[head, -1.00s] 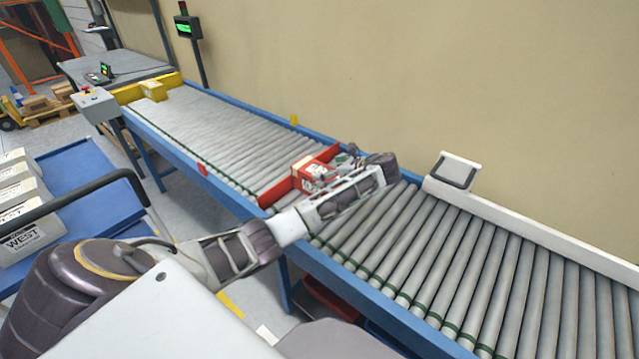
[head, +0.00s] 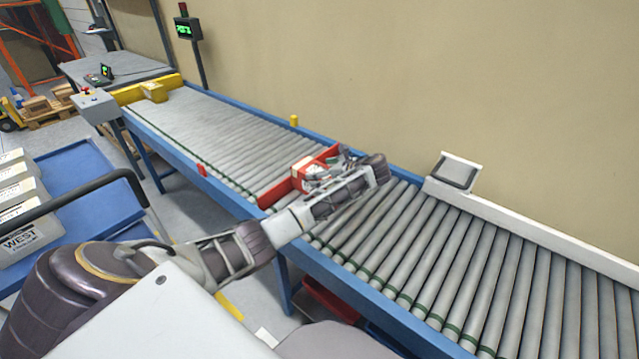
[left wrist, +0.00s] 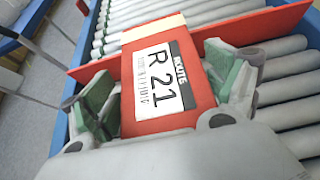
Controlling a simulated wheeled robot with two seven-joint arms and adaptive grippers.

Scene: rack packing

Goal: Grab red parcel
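The red parcel (left wrist: 165,85) has a white label reading "R 21" and lies on the roller conveyor against a red stop bar (left wrist: 85,72). In the head view the red parcel (head: 303,168) is partly hidden by my left gripper (head: 328,168). In the left wrist view my left gripper (left wrist: 165,92) has its green-padded fingers on either side of the parcel. The left finger looks slightly apart from it; the right finger is very close, and contact cannot be told. My right gripper is not in view.
The conveyor (head: 440,235) has blue side rails and is clear at the right. A blue cart (head: 85,180) with grey boxes stands at the left. A wall runs behind.

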